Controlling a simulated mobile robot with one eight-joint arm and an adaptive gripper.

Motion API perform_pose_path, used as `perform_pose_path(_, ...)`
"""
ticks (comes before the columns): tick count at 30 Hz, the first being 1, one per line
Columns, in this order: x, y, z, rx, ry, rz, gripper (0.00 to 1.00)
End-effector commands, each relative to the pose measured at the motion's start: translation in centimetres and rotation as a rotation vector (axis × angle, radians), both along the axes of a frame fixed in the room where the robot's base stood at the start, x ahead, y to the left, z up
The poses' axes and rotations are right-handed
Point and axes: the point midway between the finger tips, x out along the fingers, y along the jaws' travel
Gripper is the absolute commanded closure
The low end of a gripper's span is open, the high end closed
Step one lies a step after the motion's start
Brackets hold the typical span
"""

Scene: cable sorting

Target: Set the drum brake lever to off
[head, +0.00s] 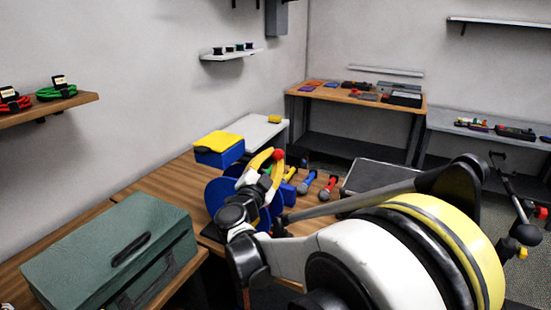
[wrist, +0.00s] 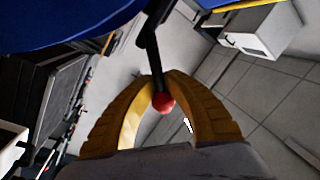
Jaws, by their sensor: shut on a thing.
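The brake lever (wrist: 153,55) is a dark bar with a red knob (wrist: 163,102) on its end. It runs down from beside the blue drum (wrist: 60,18) in the wrist view. My gripper (wrist: 161,80) has yellow fingers closed around the lever, with the knob between them. In the head view the red knob (head: 279,154) shows at the yellow fingers of my gripper (head: 271,158), above the blue drum (head: 218,192) on the wooden bench. My wrist hides much of the drum. I cannot read any on or off marking.
A green case (head: 110,250) lies on the bench at front left. A blue bin with a yellow lid (head: 218,141) stands behind the drum. Red and blue handled tools (head: 308,182) lie right of it. A wall shelf (head: 45,112) holds coiled cables.

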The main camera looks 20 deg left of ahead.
Motion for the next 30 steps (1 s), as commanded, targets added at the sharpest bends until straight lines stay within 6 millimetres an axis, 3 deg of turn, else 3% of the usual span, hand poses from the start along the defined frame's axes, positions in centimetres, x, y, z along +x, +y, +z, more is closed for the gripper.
perform_pose_path(13, -0.1, -1.1, -1.2, 0.224, -0.019, -0.003, 1.00)
perform_pose_path(30, -0.1, -1.3, -1.5, 0.259, -0.020, -0.006, 1.00)
